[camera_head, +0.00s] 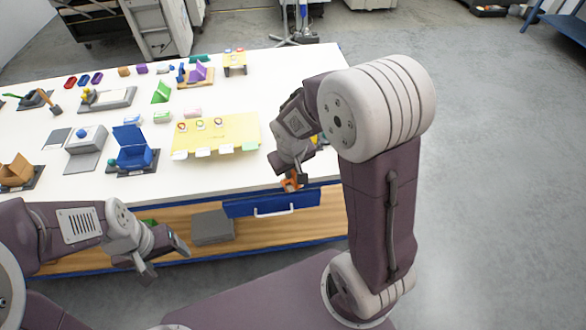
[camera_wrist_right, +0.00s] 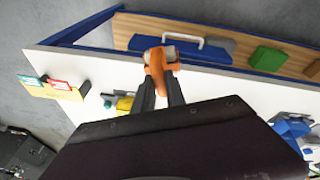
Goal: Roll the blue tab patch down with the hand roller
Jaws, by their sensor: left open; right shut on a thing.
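An orange tool, seemingly the hand roller (camera_wrist_right: 157,62), has a pale part at its far end. My right gripper (camera_wrist_right: 161,92) is shut on it, in front of the table edge. In the head view the orange roller (camera_head: 293,182) shows below my right gripper (camera_head: 290,174). My left gripper (camera_head: 165,259) is open and empty, low in front of the table. Small blue and red pieces sit on a yellow stand (camera_head: 235,64) at the back right of the table. I cannot tell whether the blue one is the tab patch.
A wide yellow board (camera_head: 235,130) with several small tabs lies on the white table (camera_head: 290,80). A blue bin (camera_head: 133,155) and several small items stand left of it. A blue drawer (camera_head: 272,202) with a pale handle and a grey box (camera_head: 212,228) are below the tabletop.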

